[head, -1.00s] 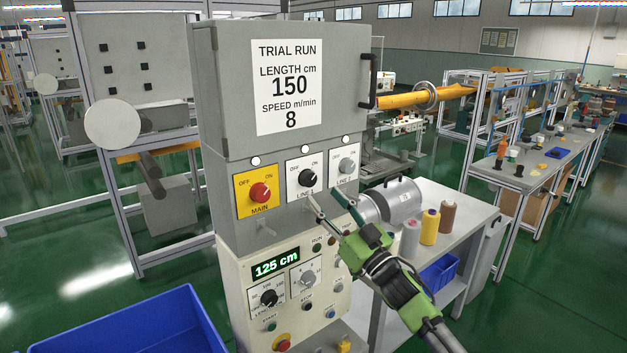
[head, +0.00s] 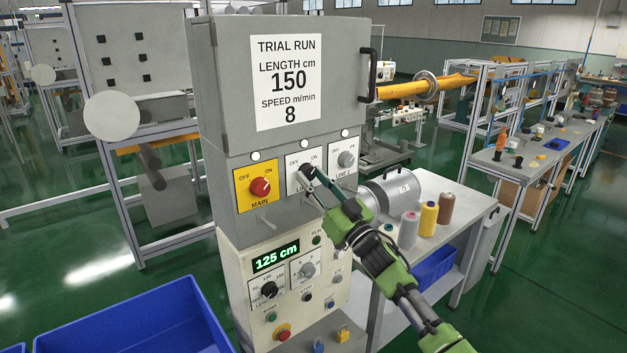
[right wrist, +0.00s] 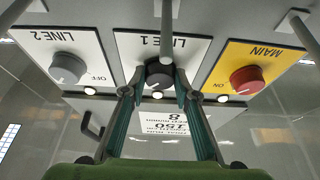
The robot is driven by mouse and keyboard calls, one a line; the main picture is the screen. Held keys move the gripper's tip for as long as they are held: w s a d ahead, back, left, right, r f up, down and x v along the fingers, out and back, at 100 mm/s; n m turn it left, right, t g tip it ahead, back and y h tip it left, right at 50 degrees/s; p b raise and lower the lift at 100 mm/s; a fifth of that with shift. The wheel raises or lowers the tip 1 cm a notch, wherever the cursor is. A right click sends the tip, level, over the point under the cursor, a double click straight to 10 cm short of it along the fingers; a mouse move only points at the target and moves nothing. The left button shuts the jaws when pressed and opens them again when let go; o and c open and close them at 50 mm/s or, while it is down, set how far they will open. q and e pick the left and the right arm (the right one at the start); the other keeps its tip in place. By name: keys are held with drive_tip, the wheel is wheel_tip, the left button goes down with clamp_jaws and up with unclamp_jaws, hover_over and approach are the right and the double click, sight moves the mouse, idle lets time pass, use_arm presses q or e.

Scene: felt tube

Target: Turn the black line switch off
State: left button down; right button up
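The black line switch is the round knob on the white LINE 1 plate (head: 292,185), between the MAIN and LINE 2 plates. In the right wrist view the black knob (right wrist: 158,76) sits between the fingertips of my right gripper (right wrist: 159,80), which appear parted on either side of it; firm contact cannot be made out. In the head view the right gripper (head: 307,173) reaches in from the lower right and covers the knob and part of its label. The knob's exact pointer direction is hard to read. My left gripper is not in view.
The red MAIN knob (head: 260,187) is left of the black one, and the grey LINE 2 knob (head: 346,159) is right. Below are a 125 cm display (head: 276,257) and smaller controls. Posts stick out near the switches. A blue bin (head: 135,320) stands lower left.

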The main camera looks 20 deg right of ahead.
drive_tip(key=shift+d+n+y, duration=0.1)
drive_tip(key=shift+n+y, duration=0.3)
drive_tip(key=shift+n, duration=0.2)
drive_tip(key=n+g+y+b, duration=0.1)
drive_tip(key=n+y, duration=0.1)
drive_tip(key=n, duration=0.2)
drive_tip(key=shift+d+n+b, duration=0.15)
drive_tip(key=shift+n+b, duration=0.15)
drive_tip(key=shift+b, duration=0.1)
drive_tip(key=n+g+y, duration=0.1)
drive_tip(key=n, duration=0.2)
drive_tip(key=shift+w+d+n+g, duration=0.1)
drive_tip(key=shift+n+g, duration=0.3)
drive_tip(key=n, duration=0.1)
drive_tip(key=n+g+y, duration=0.1)
drive_tip(key=n, duration=0.1)
drive_tip(key=shift+r+n, duration=0.2)
drive_tip(key=shift+n, duration=0.1)
drive_tip(key=n+g, duration=0.1)
drive_tip(key=n, duration=0.1)
drive_tip(key=n+g, duration=0.1)
drive_tip(key=n, duration=0.2)
drive_tip(key=shift+d+r, duration=0.15)
drive_tip(key=shift+r, duration=0.05)
drive_tip(key=shift+n+g+p, duration=0.9)
drive_tip(key=shift+n+p, duration=0.15)
drive_tip(key=shift+n, duration=1.25)
drive_tip(key=o, duration=1.1)
